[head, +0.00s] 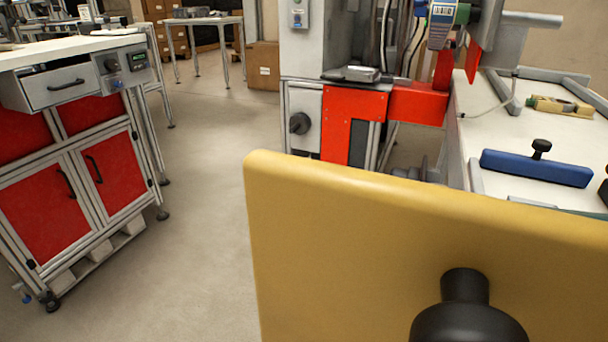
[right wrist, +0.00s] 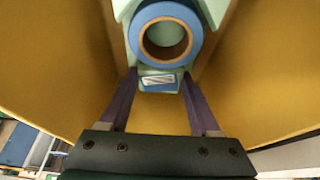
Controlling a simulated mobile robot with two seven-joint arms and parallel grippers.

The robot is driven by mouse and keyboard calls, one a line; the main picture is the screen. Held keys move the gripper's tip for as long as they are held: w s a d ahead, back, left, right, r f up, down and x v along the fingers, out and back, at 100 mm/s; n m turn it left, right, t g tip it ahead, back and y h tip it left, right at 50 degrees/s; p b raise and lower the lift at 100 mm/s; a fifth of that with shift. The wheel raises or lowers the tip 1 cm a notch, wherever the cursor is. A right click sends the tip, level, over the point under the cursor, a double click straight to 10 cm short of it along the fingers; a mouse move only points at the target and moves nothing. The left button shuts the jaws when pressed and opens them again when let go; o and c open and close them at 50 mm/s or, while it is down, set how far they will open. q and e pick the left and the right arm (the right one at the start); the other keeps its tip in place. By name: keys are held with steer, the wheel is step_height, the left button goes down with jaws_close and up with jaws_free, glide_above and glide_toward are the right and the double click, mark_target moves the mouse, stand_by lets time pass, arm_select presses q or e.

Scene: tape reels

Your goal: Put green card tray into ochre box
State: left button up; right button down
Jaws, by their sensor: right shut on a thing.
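A pale green card tray (right wrist: 119,12) shows at the top of the right wrist view. A blue tape reel (right wrist: 136,27) with a brown core lies in it. My right gripper (right wrist: 159,76) has its two fingers on either side of the tray's near end and is shut on it. Ochre walls (right wrist: 55,65) flank the tray on both sides; I take them for the ochre box. In the head view a large ochre panel (head: 340,225) with a black knob fills the lower right, very close. The tray and right gripper do not show there. My left gripper is not in view.
A white worktop (head: 545,145) at the right holds a blue bar (head: 535,169) with a black knob. A red and grey machine (head: 352,120) stands behind the ochre panel. A cabinet with red doors (head: 125,170) stands at the left. The floor between is clear.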

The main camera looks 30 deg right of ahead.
steer(key=shift+f, duration=0.85)
steer(key=shift+c, duration=0.5)
jaws_free()
